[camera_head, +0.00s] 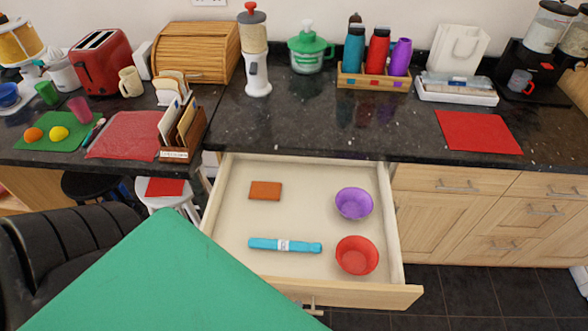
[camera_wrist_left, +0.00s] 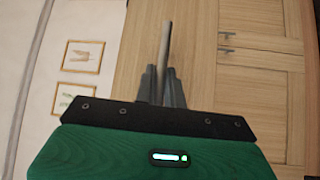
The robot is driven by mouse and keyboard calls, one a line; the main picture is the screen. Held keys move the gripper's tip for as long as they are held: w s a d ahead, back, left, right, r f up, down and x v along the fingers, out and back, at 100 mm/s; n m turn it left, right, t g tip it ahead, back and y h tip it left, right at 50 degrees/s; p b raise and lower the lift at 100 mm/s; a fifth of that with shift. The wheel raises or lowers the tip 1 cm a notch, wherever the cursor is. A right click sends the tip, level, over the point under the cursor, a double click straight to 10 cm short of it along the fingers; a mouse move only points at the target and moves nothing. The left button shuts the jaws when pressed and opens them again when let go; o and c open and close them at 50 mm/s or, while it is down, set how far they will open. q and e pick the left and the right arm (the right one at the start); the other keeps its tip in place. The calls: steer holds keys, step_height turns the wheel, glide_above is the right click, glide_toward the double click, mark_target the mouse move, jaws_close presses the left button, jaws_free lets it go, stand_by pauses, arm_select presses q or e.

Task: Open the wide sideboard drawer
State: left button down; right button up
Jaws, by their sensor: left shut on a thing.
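The wide sideboard drawer (camera_head: 330,165) is pulled well out from under the dark counter in the head view. Inside lie a brown block (camera_head: 265,190), a purple bowl (camera_head: 353,203), a blue stick-like item (camera_head: 270,244) with a white label, and a red bowl (camera_head: 357,256). Part of the drawer's handle (camera_head: 314,311) shows at its front, beside my green left arm part, which hides the rest. In the left wrist view my left gripper (camera_wrist_left: 162,82) is shut on the bar handle (camera_wrist_left: 165,45). My right gripper is not in view.
The granite counter (camera_head: 330,125) above holds a bottle rack (camera_head: 374,82), a red mat (camera_head: 478,132) and a bread box (camera_head: 195,52). Closed cabinet fronts (camera_head: 445,215) stand right of the drawer. White and black stools stand at left.

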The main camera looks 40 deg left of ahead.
arm_select(q)
steer(key=shift+s+d, duration=0.35)
steer(key=shift+s, duration=0.2)
steer(key=shift+s+d, duration=0.3)
steer(key=shift+s, duration=0.25)
steer(key=c, duration=1.5)
jaws_free()
steer(key=b+v, duration=0.4)
steer(key=v, duration=0.9)
steer(key=shift+s, duration=0.4)
